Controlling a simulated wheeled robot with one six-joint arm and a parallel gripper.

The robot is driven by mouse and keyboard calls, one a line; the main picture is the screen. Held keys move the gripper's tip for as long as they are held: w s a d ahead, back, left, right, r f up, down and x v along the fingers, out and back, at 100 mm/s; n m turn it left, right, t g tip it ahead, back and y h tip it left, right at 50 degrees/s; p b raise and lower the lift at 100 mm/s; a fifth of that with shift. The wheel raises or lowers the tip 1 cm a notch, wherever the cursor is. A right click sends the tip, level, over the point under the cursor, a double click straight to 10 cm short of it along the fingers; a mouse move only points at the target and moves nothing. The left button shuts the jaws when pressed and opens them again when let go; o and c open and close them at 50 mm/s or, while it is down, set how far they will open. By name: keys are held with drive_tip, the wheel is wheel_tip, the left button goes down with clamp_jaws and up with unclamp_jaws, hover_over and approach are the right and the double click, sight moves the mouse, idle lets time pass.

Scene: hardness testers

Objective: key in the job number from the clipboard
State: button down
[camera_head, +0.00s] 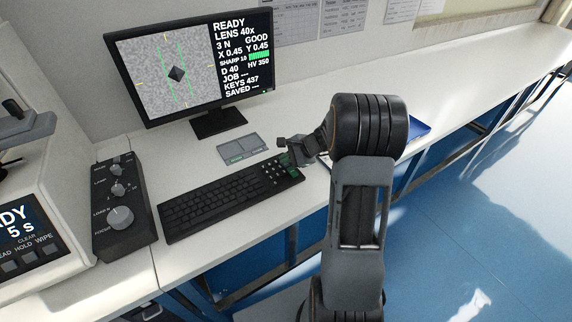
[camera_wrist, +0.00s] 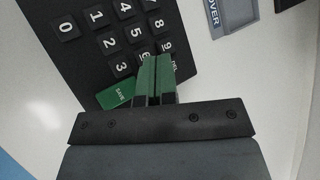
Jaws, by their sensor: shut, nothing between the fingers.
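The black keyboard (camera_head: 215,198) lies on the bench, with a number keypad (camera_head: 270,174) at its right end. In the wrist view the keypad (camera_wrist: 95,45) shows keys 0 to 9, a green SAVE key (camera_wrist: 117,94) and a partly covered DEL key (camera_wrist: 174,66). My gripper (camera_head: 291,160) is shut and empty over the keypad. In the wrist view its green-faced fingertips (camera_wrist: 156,60) overlap the area beside 6, 9 and DEL; contact cannot be told. The monitor (camera_head: 195,68) reads "JOB ---", "KEYS 437" and "SAVED ---". A blue-edged item (camera_head: 419,129), possibly the clipboard, is mostly hidden behind my arm.
A grey panel (camera_head: 242,148) with coloured labels lies behind the keyboard. A black knob box (camera_head: 122,205) stands to its left, beside a white tester (camera_head: 45,190). Paper sheets hang on the wall. The bench (camera_head: 470,70) is clear toward the far right.

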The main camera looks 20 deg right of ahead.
sight(286, 165)
idle(0.5)
drive_tip(key=shift+r+p, duration=0.5)
drive_tip(key=shift+r, duration=0.15)
drive_tip(key=shift+r+p, duration=1.85)
drive_tip(key=shift+r, duration=0.7)
